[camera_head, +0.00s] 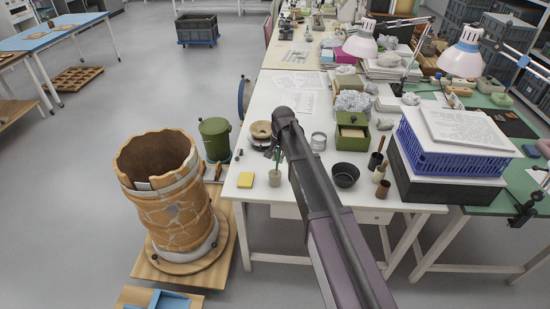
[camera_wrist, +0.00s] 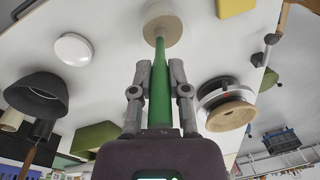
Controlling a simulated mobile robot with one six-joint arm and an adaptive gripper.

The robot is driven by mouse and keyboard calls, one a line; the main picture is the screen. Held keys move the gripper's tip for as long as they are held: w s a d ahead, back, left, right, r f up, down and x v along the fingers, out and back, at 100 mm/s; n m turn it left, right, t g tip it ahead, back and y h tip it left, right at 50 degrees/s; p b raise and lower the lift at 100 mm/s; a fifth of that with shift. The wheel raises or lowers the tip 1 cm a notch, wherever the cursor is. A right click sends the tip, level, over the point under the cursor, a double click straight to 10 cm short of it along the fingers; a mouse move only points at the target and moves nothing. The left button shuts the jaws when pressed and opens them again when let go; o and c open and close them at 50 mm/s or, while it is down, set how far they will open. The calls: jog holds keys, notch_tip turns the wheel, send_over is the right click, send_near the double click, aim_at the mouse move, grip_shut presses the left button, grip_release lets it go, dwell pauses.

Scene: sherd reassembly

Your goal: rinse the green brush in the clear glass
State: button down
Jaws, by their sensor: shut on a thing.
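The green brush (camera_wrist: 160,90) is upright between the fingers of my gripper (camera_wrist: 161,100), which is shut on its handle. In the head view the brush (camera_head: 278,158) points down at the clear glass (camera_head: 275,178) near the front left of the white table. In the wrist view the lower end of the brush meets the glass (camera_wrist: 170,31); it looks to be at or inside the mouth, but the exact depth cannot be told. My gripper (camera_head: 273,151) is above the glass, partly hidden by my arm.
A yellow sponge (camera_head: 245,180) lies left of the glass. A black bowl (camera_head: 345,174) and brush pots (camera_head: 382,189) stand to the right. A large cracked vessel (camera_head: 170,205) stands left of the table.

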jog(key=shift+s+d+r+p, duration=0.1)
jog(key=shift+d+r+p, duration=0.05)
jog(key=shift+r+p, duration=1.35)
jog(key=shift+s+d+r+p, duration=0.1)
jog(key=shift+r+p, duration=1.25)
jog(key=shift+r, duration=0.25)
jog(key=shift+r+p, duration=0.5)
jog(key=shift+r+p, duration=1.5)
